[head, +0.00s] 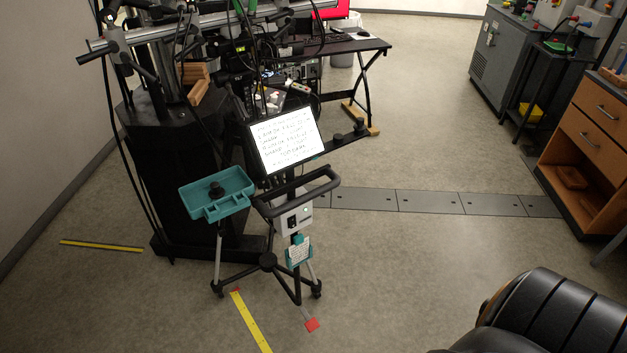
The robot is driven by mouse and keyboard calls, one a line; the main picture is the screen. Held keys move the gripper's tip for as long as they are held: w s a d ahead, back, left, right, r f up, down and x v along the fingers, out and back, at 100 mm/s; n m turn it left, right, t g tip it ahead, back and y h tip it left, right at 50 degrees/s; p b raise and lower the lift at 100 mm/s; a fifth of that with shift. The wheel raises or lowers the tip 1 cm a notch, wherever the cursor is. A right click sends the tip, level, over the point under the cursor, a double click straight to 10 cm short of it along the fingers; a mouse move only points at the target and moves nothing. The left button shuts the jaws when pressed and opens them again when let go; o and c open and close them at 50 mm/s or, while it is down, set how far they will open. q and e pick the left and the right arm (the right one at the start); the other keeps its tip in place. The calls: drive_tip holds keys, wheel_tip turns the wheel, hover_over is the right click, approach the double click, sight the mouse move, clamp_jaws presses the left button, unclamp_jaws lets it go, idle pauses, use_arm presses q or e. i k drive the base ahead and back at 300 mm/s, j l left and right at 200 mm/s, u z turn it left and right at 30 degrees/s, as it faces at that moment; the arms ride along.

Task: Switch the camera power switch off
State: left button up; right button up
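A small light-grey box (293,217) is mounted on the black wheeled stand in the middle of the head view, below a black loop handle. A small green light (306,210) glows on its face. A black switch-like part (292,223) sits on the same face; its position is too small to read, and I cannot tell whether it is the camera power switch. Neither of my grippers can be made out in this view.
The stand (268,261) carries a white text screen (285,139) and a teal tray (217,193). A black machine (185,170) stands behind it. A wooden drawer cabinet (590,130) is at right. A dark ribbed shape (555,318) fills the lower right. Floor in front is open.

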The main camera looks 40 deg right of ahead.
sight(293, 223)
drive_tip(key=z, duration=0.95)
